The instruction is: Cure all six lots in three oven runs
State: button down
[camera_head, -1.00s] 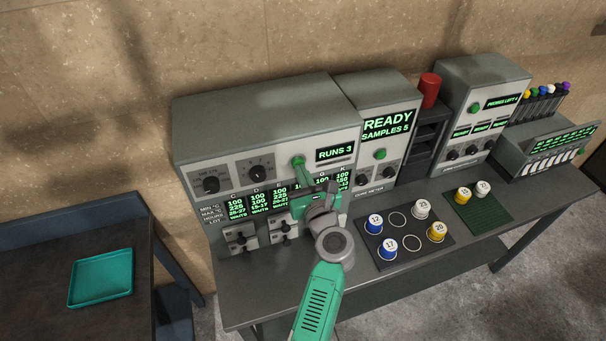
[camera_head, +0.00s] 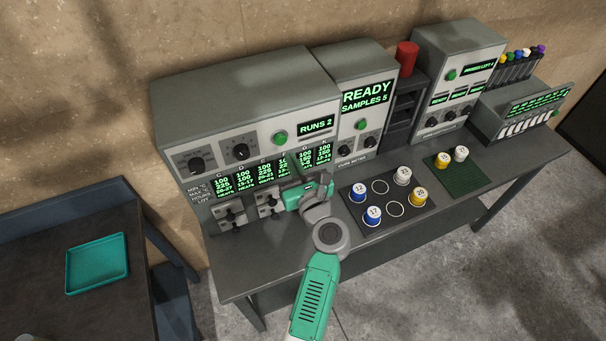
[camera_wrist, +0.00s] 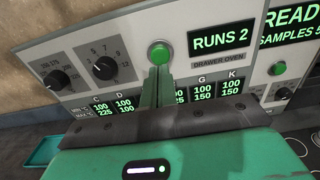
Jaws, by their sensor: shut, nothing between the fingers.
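The drawer oven (camera_head: 240,85) has a green button (camera_head: 280,138) beside a display reading RUNS 2 (camera_head: 315,125). Lot columns C, D, E, G and K are legible below; the F column is partly covered. Two drawer handles, left (camera_head: 231,214) and right (camera_head: 268,204), show; my gripper (camera_head: 327,180) hides the front to their right. My gripper is shut and empty in front of the oven. In the wrist view its fingers (camera_wrist: 156,87) point at the panel just below the green button (camera_wrist: 160,53). Whether they touch anything is unclear.
A dark mat (camera_head: 397,222) holds blue cups 12 and 17, white 23, yellow 20 and empty rings. A green mat (camera_head: 466,180) holds a yellow and a white cup. The cure meter (camera_head: 369,95) reads READY, SAMPLES 5. A teal tray (camera_head: 98,264) sits on the left table.

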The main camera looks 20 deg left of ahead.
jog(key=v, duration=0.8)
jog(key=shift+f, duration=0.15)
jog(key=s+d+r+n+t+h+p, duration=0.1)
jog(key=d+r+n+t+h+p, duration=0.1)
jog(key=r+n, duration=0.85)
jog(key=d+r+n+t+h+p, duration=0.15)
jog(key=r+n, duration=0.45)
jog(key=r, duration=1)
jog(key=s+d+r+n+t+h, duration=0.2)
jog(key=s+r, duration=0.3)
jog(key=r, duration=0.3)
jog(key=s+d+r+n+t+h+p, duration=0.1)
jog(key=s+d+r+n+t+h, duration=0.2)
jog(key=r, duration=0.6)
jog(key=s+d+r+n+t+h+p, duration=0.1)
jog(key=s+d+r+n+t+h, duration=0.1)
jog(key=s+r+n, duration=0.4)
notch_tip(320, 180, up, 2)
jog(key=shift+s+d+r+t+h, duration=0.2)
jog(key=shift+s+d+t+h, duration=0.15)
jog(key=shift+s+d, duration=0.55)
jog(key=shift+s+a+n, duration=0.15)
jog(key=shift+a+n, duration=0.1)
